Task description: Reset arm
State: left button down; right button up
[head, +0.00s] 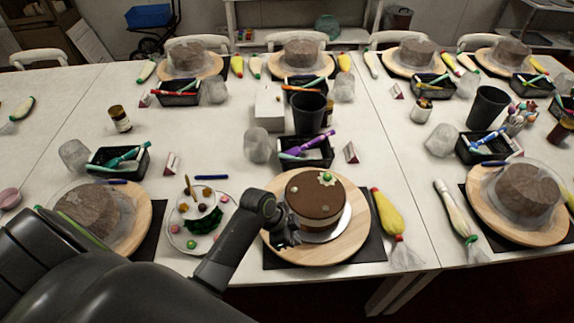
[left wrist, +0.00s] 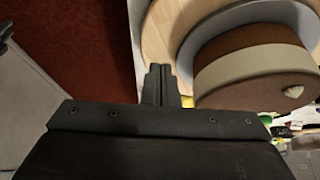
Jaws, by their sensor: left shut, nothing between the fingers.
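My left gripper (head: 286,240) is at the left front edge of the chocolate cake (head: 316,192), low over the round wooden turntable (head: 343,240). Its fingers are shut with nothing between them. In the left wrist view the shut fingers (left wrist: 161,85) point toward the turntable's edge, beside the brown and cream cake (left wrist: 260,62). I cannot tell whether the fingers touch the cake or the board. The cake has a green piece and small decorations on top. My right gripper is not in view.
A palette plate (head: 180,238) with decorations lies left of the turntable. A yellow piping bag (head: 388,212) lies to its right. Behind stand a black tray (head: 318,155), a dark cup (head: 308,113) and a clear cup (head: 256,145). Another turntable (head: 144,215) with a wrapped cake is at the left.

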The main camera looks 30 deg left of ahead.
pick_arm(q)
jog(key=s+a+r+n+t+y, duration=0.1)
jog(key=s+a+r+n+y, duration=0.35)
jog(key=s, duration=0.65)
jog(key=s+a+r+n+y, duration=0.2)
jog(key=s+a+r+n, duration=0.3)
jog(key=s+a+n, duration=0.4)
notch_tip(320, 180, down, 31)
jog(key=m+g+b, duration=0.1)
jog(key=b, duration=0.5)
jog(key=s+d+f+b, duration=0.1)
jog(key=s+f+b, duration=0.1)
jog(key=s+f, duration=0.6)
jog(key=s+f+g+h+b, duration=0.1)
jog(key=s+f+b, duration=0.1)
jog(key=s+f, duration=0.5)
notch_tip(320, 180, down, 6)
jog(key=shift+s+d+r+b, duration=0.1)
jog(key=shift+s+d+b, duration=0.25)
jog(key=shift+s, duration=0.05)
